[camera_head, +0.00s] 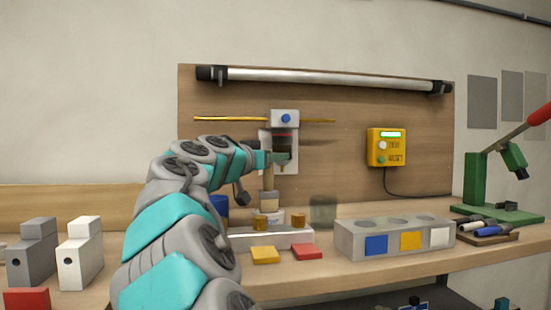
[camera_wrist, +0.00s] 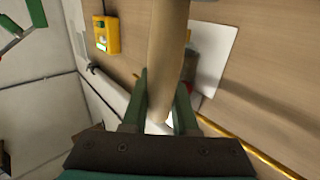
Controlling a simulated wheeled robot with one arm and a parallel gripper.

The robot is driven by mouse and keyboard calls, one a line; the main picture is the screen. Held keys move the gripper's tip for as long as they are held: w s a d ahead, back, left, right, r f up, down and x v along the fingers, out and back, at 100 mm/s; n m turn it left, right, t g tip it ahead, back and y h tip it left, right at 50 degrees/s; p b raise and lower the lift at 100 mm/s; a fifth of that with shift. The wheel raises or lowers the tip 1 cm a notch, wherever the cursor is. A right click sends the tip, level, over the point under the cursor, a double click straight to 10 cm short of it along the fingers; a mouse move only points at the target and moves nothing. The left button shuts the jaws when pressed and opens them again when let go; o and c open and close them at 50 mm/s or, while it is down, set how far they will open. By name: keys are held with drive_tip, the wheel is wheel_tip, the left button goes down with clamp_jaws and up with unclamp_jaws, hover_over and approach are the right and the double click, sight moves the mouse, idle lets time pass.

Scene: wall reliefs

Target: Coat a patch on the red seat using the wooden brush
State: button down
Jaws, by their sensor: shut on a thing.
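My gripper (camera_head: 277,160) is shut on the wooden brush (camera_head: 268,182), which hangs upright with its head down. In the wrist view the brush's pale wooden handle (camera_wrist: 166,50) runs between the green fingers of my gripper (camera_wrist: 160,100). The brush's lower end is just above or at the white block (camera_head: 270,238) with small amber pots; I cannot tell whether it touches. A flat red pad (camera_head: 306,252), which looks like the red seat, lies in front of that block. A yellow pad (camera_head: 265,255) lies left of it.
A grey holder (camera_head: 345,246) with round openings and blue, yellow and white squares stands to the right. A wall fixture (camera_head: 286,118) is behind my gripper. Grey (camera_head: 32,255) and white (camera_head: 80,255) blocks stand at left. A green stand (camera_head: 475,180) is far right.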

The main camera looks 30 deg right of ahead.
drive_tip(key=shift+f, duration=0.2)
idle(0.4)
wheel_tip(320, 180, up, 7)
drive_tip(key=p, duration=0.3)
drive_tip(key=shift+r, duration=0.2)
idle(0.3)
idle(0.7)
